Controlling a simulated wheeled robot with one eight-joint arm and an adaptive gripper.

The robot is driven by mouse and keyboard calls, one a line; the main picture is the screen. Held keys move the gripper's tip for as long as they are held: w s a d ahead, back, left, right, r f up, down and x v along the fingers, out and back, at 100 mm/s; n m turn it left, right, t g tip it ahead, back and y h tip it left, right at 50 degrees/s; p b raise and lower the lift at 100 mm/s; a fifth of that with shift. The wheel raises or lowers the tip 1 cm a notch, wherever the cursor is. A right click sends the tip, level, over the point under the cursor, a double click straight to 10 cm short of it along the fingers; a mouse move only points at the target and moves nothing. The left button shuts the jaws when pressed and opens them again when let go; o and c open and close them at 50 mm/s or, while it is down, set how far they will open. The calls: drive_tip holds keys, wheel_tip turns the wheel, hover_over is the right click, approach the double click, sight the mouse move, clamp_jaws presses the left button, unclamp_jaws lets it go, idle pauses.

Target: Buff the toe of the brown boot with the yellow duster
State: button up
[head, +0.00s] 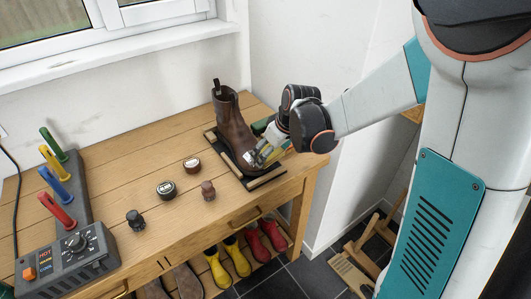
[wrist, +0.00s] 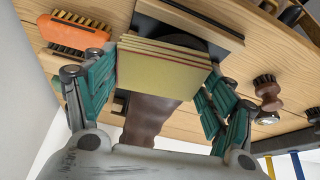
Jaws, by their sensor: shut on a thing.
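The brown boot (head: 230,122) stands upright on a dark board with wooden strips at the right end of the bench, its toe pointing toward the front edge. My gripper (head: 265,152) is at its toe, coming from the right. In the wrist view my gripper (wrist: 158,85) has its teal fingers shut on the yellow duster (wrist: 160,75), a folded pad. Brown leather of the boot (wrist: 150,122) shows below the duster. The duster and fingers hide much of the toe, and I cannot tell whether the duster touches it.
Polish tins (head: 166,188) and small dark and brown knobbed items stand left of the boot. An orange brush (wrist: 76,34) lies near the boot. A grey control box (head: 70,262) and a rack of coloured handles are far left. Yellow (head: 237,258) and red wellies stand below.

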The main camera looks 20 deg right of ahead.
drive_tip(key=shift+d, duration=0.1)
drive_tip(key=r+p, duration=0.4)
drive_tip(key=r, duration=0.1)
drive_tip(key=r+p, duration=0.2)
drive_tip(key=r, duration=0.1)
drive_tip(key=shift+s+d, duration=0.15)
drive_tip(key=shift+s, duration=0.25)
drive_tip(key=shift+f, duration=0.1)
idle(0.3)
